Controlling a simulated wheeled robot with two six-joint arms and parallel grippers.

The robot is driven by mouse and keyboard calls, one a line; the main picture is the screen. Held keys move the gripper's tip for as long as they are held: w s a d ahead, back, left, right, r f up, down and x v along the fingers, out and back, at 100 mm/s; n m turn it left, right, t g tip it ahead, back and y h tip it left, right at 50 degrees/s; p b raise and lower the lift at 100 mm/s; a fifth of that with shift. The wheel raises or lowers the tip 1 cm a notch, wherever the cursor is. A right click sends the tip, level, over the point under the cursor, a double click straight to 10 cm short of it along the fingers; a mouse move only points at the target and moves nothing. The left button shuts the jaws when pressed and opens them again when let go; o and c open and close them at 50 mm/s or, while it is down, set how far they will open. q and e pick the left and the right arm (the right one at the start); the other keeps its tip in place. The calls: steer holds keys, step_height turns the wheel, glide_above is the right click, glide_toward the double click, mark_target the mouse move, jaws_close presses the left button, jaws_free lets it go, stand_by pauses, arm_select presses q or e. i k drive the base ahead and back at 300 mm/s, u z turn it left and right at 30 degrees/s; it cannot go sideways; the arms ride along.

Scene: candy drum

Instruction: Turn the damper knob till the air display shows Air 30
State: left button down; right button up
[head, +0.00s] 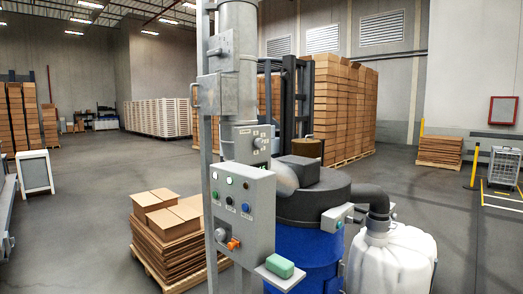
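A grey vertical duct (237,100) stands at the centre. On its lower part is a light panel with small marks and a round grey knob (258,143), which looks like the damper knob. A small dark strip with green marks shows just below that panel, partly hidden by the control box, and I cannot read it. Neither of my grippers is in view, and nothing touches the knob.
A blue drum (305,245) with a dark lid stands right of the control box, beside a white tank (390,260). A green block (280,266) lies on a small shelf in front. Flat cardboard (170,240) is stacked on a pallet at left.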

mark_target(259, 143)
steer(key=u, duration=0.05)
steer(key=k, duration=0.6)
steer(key=z, duration=0.85)
steer(key=i, duration=1.45)
steer(key=u, duration=0.2)
